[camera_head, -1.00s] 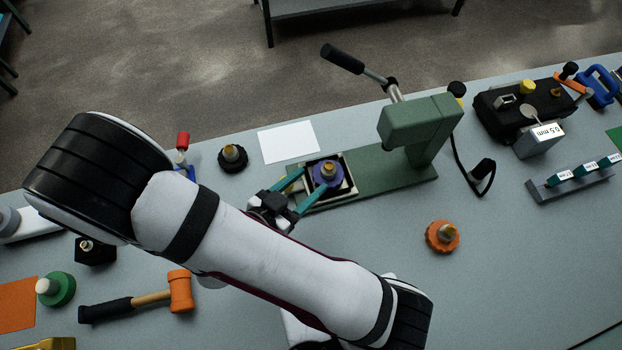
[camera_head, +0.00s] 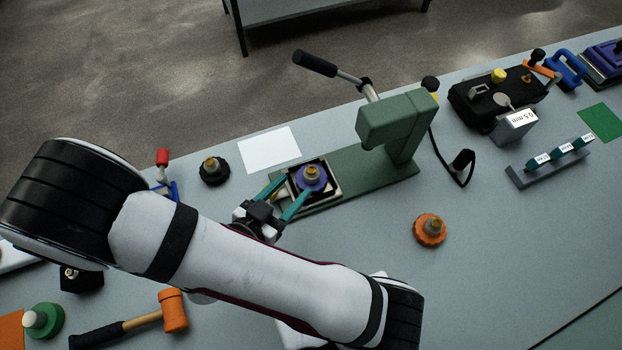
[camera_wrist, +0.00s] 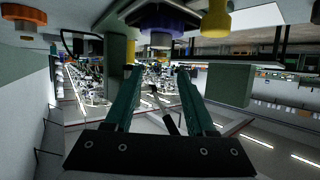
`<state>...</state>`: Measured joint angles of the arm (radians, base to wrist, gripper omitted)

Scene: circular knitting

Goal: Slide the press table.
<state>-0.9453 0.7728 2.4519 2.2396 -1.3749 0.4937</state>
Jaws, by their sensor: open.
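The green press (camera_head: 398,120) stands on the bench with its black-handled lever tilted up to the left. Its press table (camera_head: 337,192), a pale square frame, lies at the left end of the green base. A purple round part (camera_head: 311,178) with a brass-coloured top sits in the frame. My gripper (camera_head: 296,184) is open, its teal fingers apart at the left edge of the table. I cannot tell whether they touch it. In the wrist view, the fingers (camera_wrist: 158,72) have an empty gap between them, and the purple part (camera_wrist: 161,24) shows beyond them at the top.
A white sheet (camera_head: 269,150) and a black knob-like part (camera_head: 213,171) lie behind my gripper. An orange round part (camera_head: 429,230) lies in front of the press. A black cable-like piece (camera_head: 462,168) is right of it. The bench right of the orange part is clear.

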